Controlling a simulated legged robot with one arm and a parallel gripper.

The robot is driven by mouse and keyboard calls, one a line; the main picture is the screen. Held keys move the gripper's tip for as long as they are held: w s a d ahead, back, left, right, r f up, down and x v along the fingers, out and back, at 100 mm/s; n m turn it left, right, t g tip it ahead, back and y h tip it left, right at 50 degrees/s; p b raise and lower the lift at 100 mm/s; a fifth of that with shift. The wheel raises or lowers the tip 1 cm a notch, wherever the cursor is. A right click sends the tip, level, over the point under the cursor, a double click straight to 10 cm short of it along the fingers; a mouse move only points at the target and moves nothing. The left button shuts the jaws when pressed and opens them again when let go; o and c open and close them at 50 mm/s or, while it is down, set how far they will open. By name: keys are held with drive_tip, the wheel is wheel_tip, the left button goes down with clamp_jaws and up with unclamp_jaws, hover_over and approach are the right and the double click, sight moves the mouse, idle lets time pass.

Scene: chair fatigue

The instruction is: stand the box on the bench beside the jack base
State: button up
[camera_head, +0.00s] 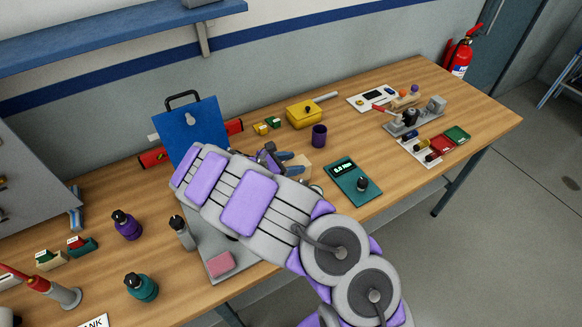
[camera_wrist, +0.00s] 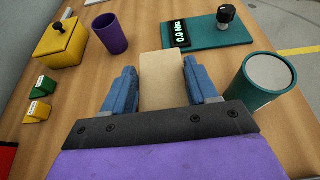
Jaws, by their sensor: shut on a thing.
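A plain tan box (camera_wrist: 162,80) is between the blue fingers of my gripper (camera_wrist: 160,88) in the wrist view, and the gripper is shut on it. In the head view the box (camera_head: 304,167) shows partly beyond my gripper (camera_head: 287,163), over the middle of the wooden bench (camera_head: 345,130). I cannot tell whether its underside touches the bench. I cannot identify the jack base with certainty. A red-topped device with a round grey base (camera_head: 66,297) stands at the front left.
A teal meter (camera_head: 350,180) lies right of the box, and a teal cylinder (camera_wrist: 265,78) is close to the right finger. A purple cup (camera_head: 319,136) and yellow lidded box (camera_head: 304,114) stand behind. Several bottles crowd the left. Bare wood shows right of the cup.

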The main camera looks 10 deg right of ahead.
drive_tip(key=shift+f, duration=0.75)
drive_tip(key=shift+r, duration=0.1)
drive_tip(key=o, duration=1.3)
drive_tip(key=shift+o, duration=0.2)
